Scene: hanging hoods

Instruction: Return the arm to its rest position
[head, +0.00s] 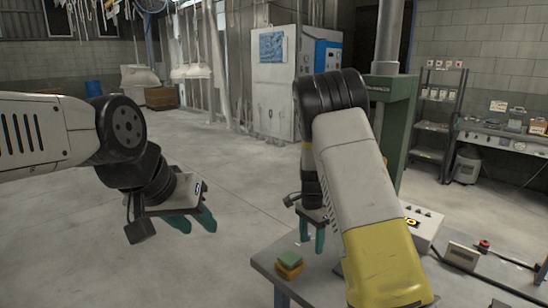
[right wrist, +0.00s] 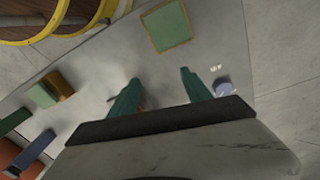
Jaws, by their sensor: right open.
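My left gripper (head: 193,220) hangs at the left of the head view, over the bare floor. Its two teal fingers are spread apart with nothing between them. My right gripper (head: 312,238) points down near the left end of the grey table (head: 262,263), behind my right forearm. In the right wrist view its teal fingers (right wrist: 160,84) are apart and empty above the tabletop. A green block (head: 290,257) and an orange block (head: 289,270) lie together just below and left of the right gripper. My right forearm hides part of the table.
In the right wrist view, a green square with a tan border (right wrist: 167,26) and a blue disc (right wrist: 224,87) lie on the table. A green column (head: 397,125) stands behind my right arm. White hoods (head: 140,77) hang at the back left. The floor at left is clear.

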